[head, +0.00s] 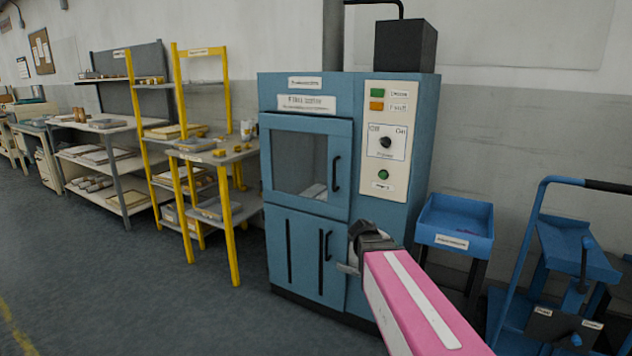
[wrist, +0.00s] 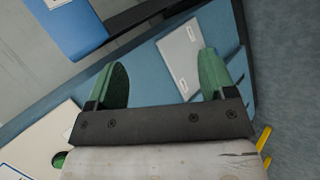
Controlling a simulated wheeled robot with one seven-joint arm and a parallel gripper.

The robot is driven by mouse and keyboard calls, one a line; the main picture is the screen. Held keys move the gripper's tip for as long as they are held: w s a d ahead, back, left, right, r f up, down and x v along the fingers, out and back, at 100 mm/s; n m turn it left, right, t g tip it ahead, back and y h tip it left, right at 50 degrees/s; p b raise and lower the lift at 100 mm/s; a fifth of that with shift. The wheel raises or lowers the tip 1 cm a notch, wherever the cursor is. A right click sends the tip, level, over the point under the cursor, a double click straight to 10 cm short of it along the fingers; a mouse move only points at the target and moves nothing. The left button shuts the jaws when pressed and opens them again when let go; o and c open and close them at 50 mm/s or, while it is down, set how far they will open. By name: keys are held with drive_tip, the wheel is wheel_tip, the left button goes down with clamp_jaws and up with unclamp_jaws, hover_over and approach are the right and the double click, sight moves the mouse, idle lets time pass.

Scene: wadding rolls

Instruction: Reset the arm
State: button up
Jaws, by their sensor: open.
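My arm ends in my gripper (head: 350,266), which is low in front of the right side of a blue cabinet machine (head: 290,150) in the head view. In the wrist view my gripper (wrist: 163,58) has its two green fingers spread wide with nothing between them. Past the fingers are the machine's blue surface and a pale rectangular piece (wrist: 182,52) with a small label. I cannot tell if the fingertips touch anything. In the head view, the machine's windowed upper door (head: 304,165) and lower doors (head: 300,250) look shut.
The machine's control panel (head: 385,155) has a knob and a green button. A blue tray (head: 455,222) stands right of the machine, beside a blue cart (head: 560,250). A yellow-posted rack (head: 232,225) stands to the left. The floor (head: 130,290) at front left is clear.

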drive_tip(key=s+a+f+m+g+y, duration=0.2)
drive_tip(key=s+a+f+m+y, duration=0.1)
drive_tip(key=s+f, duration=0.3)
drive_tip(key=s+a+f+m+g+y, duration=0.2)
drive_tip(key=s+f+y, duration=0.3)
drive_tip(key=s, duration=0.3)
drive_tip(key=shift+s+a+f+m+g, duration=0.3)
drive_tip(key=shift+a+f+m, duration=0.2)
drive_tip(key=shift+f+m, duration=0.35)
